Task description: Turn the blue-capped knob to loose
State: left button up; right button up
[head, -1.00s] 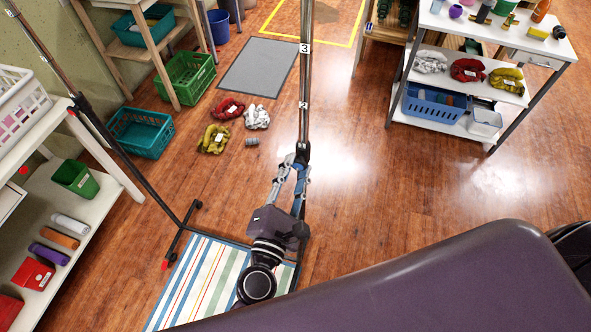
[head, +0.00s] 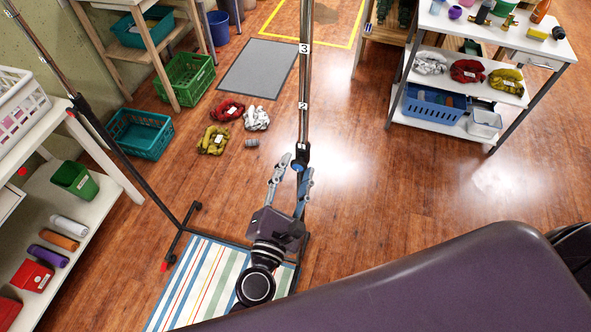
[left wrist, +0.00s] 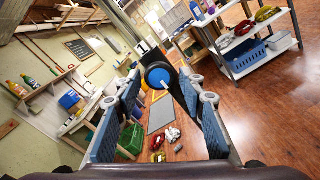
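The blue-capped knob (head: 297,167) sits on a dark collar on the upright metal post (head: 304,75), which carries numbered white tags. In the left wrist view the round blue cap (left wrist: 158,77) faces me, with a pale mark on it. I cannot tell whether it is tight or loose. My left gripper (head: 294,171) is open, its fingers pointing at the knob. In the left wrist view the two blue-padded fingers stand wide apart, with the knob between and beyond their tips; no contact shows. My right gripper is not in view.
The post's foot stands by a striped mat (head: 205,282). Red, yellow and white bundles (head: 229,110) lie on the floor beyond. A shelf (head: 85,215) stands left and a white table (head: 495,35) at the right. Floor right of the post is clear.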

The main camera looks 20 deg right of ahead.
pick_arm(q)
jog(key=shift+o, duration=0.3)
jog(key=v, duration=1.2)
dwell(0.3)
